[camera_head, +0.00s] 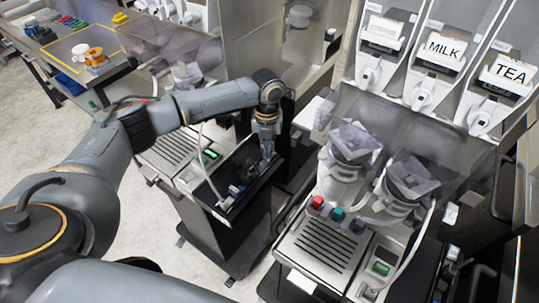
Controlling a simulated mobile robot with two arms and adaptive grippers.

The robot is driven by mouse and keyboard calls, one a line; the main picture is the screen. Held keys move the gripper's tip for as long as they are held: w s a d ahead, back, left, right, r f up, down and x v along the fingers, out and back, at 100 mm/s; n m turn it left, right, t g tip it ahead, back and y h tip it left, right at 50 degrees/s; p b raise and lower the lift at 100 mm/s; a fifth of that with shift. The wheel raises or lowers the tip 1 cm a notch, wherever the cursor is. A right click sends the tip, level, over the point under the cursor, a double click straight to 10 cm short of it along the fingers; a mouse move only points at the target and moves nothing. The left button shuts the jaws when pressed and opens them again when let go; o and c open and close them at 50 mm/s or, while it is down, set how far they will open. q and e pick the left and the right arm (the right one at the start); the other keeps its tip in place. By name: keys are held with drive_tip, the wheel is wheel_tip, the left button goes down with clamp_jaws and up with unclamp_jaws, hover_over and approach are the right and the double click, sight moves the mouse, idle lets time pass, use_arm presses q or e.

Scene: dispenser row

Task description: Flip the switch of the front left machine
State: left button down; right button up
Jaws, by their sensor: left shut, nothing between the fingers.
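The left machine (168,149) has a slotted metal drip tray, a green-lit display (209,154) and a black side panel (250,163). Small levers or fittings (232,194) sit at the near end of that panel; which one is the switch, and its position, I cannot tell. My left gripper (267,152) points down over the far part of the black panel, shut and empty. It is apart from the small fittings; whether it touches the panel is unclear. My right gripper is not in view.
A second machine (312,250) with red and teal knobs, clear hoppers and a green display stands at the right. Dispensers labelled MILK (444,49) and TEA (511,71) line the back. A cart (62,44) with small items stands at far left. Pale floor is open at left.

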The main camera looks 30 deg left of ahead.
use_arm(q)
drive_tip(key=shift+f, duration=0.55)
drive_tip(key=shift+s, duration=0.1)
wheel_tip(320, 180, up, 2)
drive_tip(key=shift+r+p, duration=0.25)
drive_tip(key=shift+p, duration=0.9)
wheel_tip(320, 180, up, 4)
drive_tip(key=p, duration=0.4)
drive_tip(key=shift+r, duration=0.25)
